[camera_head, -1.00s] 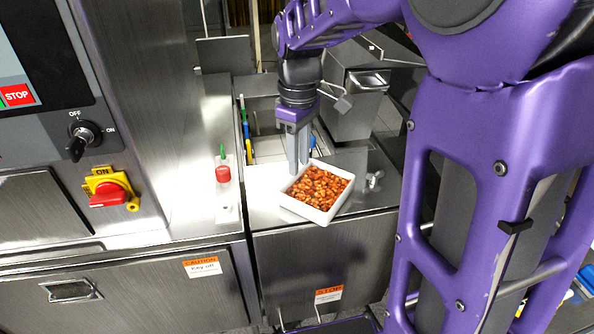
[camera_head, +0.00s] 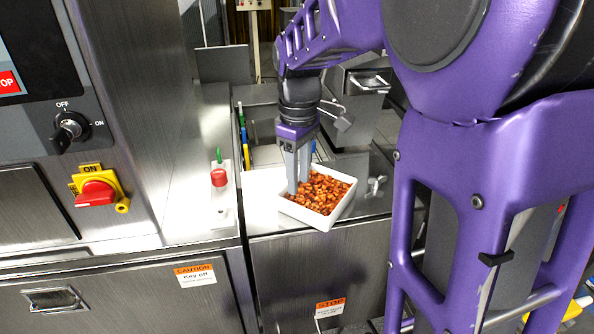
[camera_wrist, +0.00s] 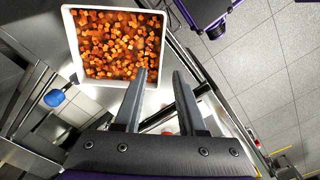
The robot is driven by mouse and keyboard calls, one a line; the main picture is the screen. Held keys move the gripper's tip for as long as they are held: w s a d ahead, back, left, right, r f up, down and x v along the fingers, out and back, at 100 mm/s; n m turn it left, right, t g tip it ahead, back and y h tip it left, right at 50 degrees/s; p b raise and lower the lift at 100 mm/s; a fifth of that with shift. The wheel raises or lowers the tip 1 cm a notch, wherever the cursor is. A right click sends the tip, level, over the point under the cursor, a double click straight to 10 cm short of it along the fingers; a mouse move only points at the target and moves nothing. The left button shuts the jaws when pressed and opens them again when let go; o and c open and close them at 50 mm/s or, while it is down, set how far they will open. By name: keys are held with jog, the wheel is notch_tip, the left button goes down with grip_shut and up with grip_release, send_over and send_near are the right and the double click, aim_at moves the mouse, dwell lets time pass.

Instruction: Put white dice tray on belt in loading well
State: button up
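The white dice tray (camera_head: 330,222), full of orange-brown cubes, sits on a steel top beside an open recess (camera_head: 262,125). It also shows in the wrist view (camera_wrist: 74,45). My gripper (camera_head: 297,188) points down at the tray's left side. In the wrist view, my gripper's fingers (camera_wrist: 160,76) are apart, one on each side of the tray's near-right wall. I see a gap between them and no firm hold. The recess, which may be the loading well, lies behind the tray, partly hidden by my arm. I cannot make out the belt clearly.
The cabinet with a key switch and a red-yellow switch (camera_head: 97,191) is at left. A small metal fitting (camera_head: 376,185) is right of the tray.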

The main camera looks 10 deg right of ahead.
aim_at(301, 202)
jog(key=f, duration=0.4)
jog(key=f+b, duration=0.1)
jog(key=f, duration=0.1)
jog(key=shift+s+d+f, duration=0.2)
jog(key=shift+s+f, duration=0.1)
grip_shut()
dwell(1.2)
